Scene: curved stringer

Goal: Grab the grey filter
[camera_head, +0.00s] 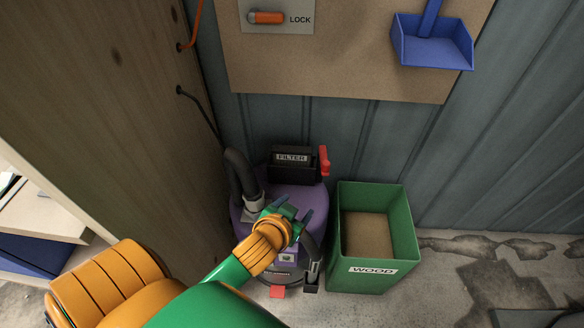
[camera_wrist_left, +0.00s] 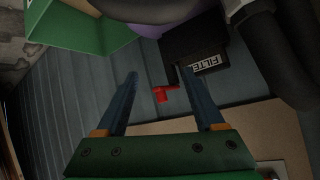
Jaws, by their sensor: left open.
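A dark box labelled FILTER (camera_head: 293,168) sits on top of a purple vacuum (camera_head: 290,197) by the wall. It also shows in the left wrist view (camera_wrist_left: 190,45), beyond my fingers. A red lever (camera_head: 324,160) sticks out at the box's right side; in the left wrist view the red lever (camera_wrist_left: 162,95) appears between my fingers but farther off. I cannot make out a separate grey filter. My left gripper (camera_head: 299,216) is open and empty, over the front of the vacuum and apart from the box. My right gripper is not in view.
A green WOOD bin (camera_head: 408,225) stands right of the vacuum. A dark hose (camera_head: 236,170) rises at the vacuum's left, beside a wooden panel (camera_head: 130,90). A board (camera_head: 350,60) with a LOCK switch (camera_head: 267,18) and blue dustpan (camera_head: 432,50) hangs above.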

